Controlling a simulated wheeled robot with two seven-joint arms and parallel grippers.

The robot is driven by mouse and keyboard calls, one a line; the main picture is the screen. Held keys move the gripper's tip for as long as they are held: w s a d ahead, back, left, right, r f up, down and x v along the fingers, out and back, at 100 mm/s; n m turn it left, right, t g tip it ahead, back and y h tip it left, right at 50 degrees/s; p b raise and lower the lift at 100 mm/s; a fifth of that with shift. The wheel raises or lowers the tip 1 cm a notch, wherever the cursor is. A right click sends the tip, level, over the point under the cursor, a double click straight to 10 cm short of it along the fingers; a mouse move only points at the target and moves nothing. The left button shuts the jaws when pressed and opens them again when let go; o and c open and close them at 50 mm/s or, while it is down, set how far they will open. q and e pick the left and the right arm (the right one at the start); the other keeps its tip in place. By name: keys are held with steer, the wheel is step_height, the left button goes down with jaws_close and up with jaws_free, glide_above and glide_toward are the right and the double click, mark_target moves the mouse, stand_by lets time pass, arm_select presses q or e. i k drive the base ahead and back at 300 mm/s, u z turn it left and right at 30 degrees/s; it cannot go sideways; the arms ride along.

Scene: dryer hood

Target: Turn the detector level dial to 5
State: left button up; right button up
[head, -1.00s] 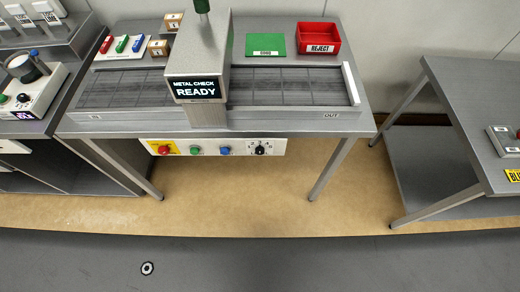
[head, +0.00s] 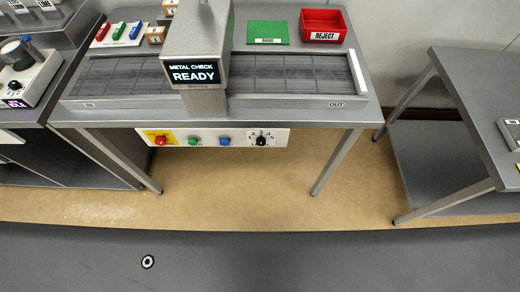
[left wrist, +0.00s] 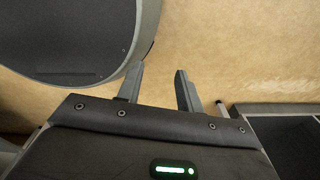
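The level dial (head: 261,141) is a black knob with numbers around it, at the right end of the white control panel (head: 174,141) under the front edge of the metal detector table. Its exact setting is too small to read. The metal detector (head: 197,45) stands over the belt, and its screen (head: 195,72) reads "METAL CHECK READY". My left gripper (left wrist: 160,82) shows in the left wrist view, with its two fingers apart and nothing between them, above the tan floor. Neither gripper shows in the head view.
The panel also carries a red button (head: 160,141), a green button (head: 194,140) and a blue button (head: 224,140). A red reject bin (head: 322,26) and a green mat (head: 267,32) lie behind the belt. A grey side table (head: 470,80) stands right. Floor before the panel is clear.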

mark_target(261, 141)
steer(key=u, duration=2.1)
steer(key=k, duration=1.4)
steer(key=z, duration=2.2)
steer(key=i, duration=0.5)
steer(key=u, duration=0.05)
